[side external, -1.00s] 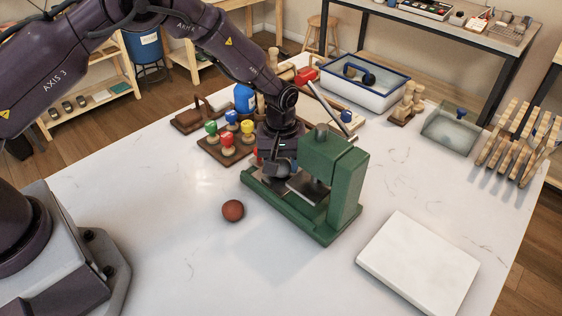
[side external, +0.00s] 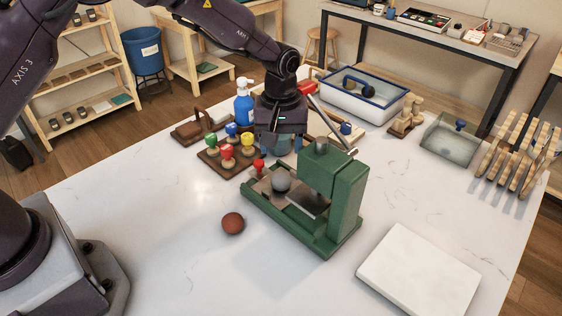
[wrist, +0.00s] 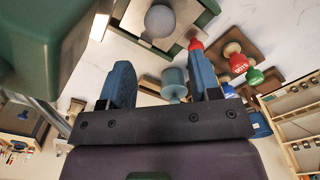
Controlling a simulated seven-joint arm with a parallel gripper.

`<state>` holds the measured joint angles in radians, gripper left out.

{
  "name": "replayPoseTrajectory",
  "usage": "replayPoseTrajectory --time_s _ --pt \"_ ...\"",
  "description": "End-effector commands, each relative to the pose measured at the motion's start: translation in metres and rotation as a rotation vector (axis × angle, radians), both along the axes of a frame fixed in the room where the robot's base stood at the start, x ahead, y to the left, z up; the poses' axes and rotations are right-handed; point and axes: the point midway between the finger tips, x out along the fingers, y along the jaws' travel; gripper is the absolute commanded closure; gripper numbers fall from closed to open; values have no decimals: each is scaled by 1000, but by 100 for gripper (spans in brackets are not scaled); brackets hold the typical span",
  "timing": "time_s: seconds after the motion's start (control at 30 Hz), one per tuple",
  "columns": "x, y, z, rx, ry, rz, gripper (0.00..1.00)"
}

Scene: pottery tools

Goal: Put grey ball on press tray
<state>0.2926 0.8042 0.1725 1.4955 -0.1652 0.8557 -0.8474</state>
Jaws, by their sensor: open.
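The grey ball (side external: 281,180) rests on the metal tray (side external: 262,187) of the green press (side external: 345,200), on the left, open side of the press. The ball (wrist: 160,20) and the tray (wrist: 184,25) also show at the top of the wrist view. My gripper (side external: 277,140) is above and behind the tray in the side view, clear of the ball. In the wrist view my gripper (wrist: 160,72) has its two fingers wide apart, with nothing held between them.
A reddish-brown ball (side external: 232,223) lies on the table left of the press. Coloured stamps (side external: 228,152) on a wooden board and a blue spray bottle (side external: 243,103) stand behind. A white slab (side external: 418,270) lies at front right.

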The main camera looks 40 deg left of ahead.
Motion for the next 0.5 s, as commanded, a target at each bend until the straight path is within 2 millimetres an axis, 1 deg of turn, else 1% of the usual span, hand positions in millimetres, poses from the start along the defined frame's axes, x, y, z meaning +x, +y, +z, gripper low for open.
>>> replayPoseTrajectory --time_s 0.03,0.17,0.3,0.43,0.5 --pt "1 0 9 0 -3 0 43" --pt "0 0 23 -1 -2 1 43" --pt "0 0 29 1 1 1 43" --pt "0 0 30 0 0 0 43" --pt "-2 2 36 -4 -6 -7 43"
